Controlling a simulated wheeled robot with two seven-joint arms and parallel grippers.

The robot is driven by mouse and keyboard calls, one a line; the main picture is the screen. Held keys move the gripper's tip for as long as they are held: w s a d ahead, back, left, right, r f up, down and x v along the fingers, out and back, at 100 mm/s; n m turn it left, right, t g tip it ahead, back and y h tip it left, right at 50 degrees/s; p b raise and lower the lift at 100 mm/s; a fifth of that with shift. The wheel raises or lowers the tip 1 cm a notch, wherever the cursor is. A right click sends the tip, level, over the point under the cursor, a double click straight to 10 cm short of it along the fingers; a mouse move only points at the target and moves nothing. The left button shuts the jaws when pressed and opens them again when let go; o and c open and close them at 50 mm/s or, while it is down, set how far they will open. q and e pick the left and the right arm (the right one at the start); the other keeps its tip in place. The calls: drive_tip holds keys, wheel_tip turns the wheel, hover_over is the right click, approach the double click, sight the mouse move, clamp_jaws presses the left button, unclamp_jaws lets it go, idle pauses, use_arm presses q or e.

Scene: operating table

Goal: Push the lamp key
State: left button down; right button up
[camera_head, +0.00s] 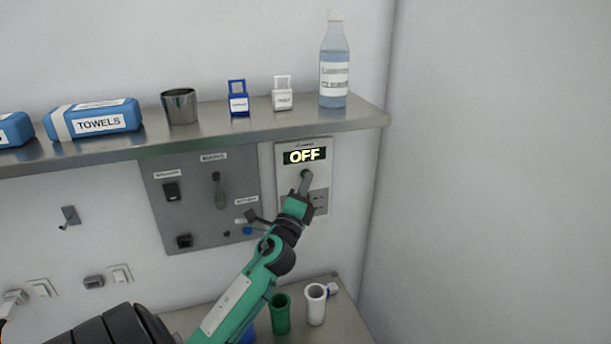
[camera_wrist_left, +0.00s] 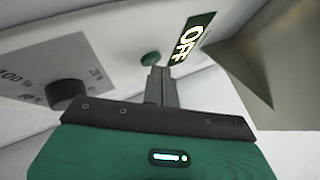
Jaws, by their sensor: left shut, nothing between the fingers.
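A round green key (camera_head: 304,172) sits just below the display, partly covered by my gripper in the head view. In the left wrist view the green key (camera_wrist_left: 150,59) shows close to the fingertips, and the OFF display (camera_wrist_left: 192,45) is to its upper right. My left gripper (camera_head: 305,178) is shut and empty, its tips at or just short of the key; I cannot tell if they touch. My right gripper is not in view.
A dark knob (camera_wrist_left: 66,94) stands out beside the key. A grey panel (camera_head: 200,200) with switches is to the left. The metal shelf (camera_head: 230,121) above holds a bottle (camera_head: 334,65), a cup and towels. Green (camera_head: 281,314) and white (camera_head: 316,304) cups stand below.

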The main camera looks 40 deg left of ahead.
use_arm(q)
drive_tip(key=shift+w+a, duration=0.1)
drive_tip(key=shift+a, duration=0.05)
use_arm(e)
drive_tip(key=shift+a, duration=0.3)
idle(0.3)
use_arm(q)
drive_tip(key=shift+s+d, duration=0.3)
drive_tip(key=shift+d, duration=0.15)
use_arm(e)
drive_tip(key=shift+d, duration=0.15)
use_arm(q)
drive_tip(key=s+d, duration=0.2)
drive_tip(key=d, duration=0.3)
drive_tip(key=shift+s+d, duration=0.2)
drive_tip(key=shift+s, duration=0.15)
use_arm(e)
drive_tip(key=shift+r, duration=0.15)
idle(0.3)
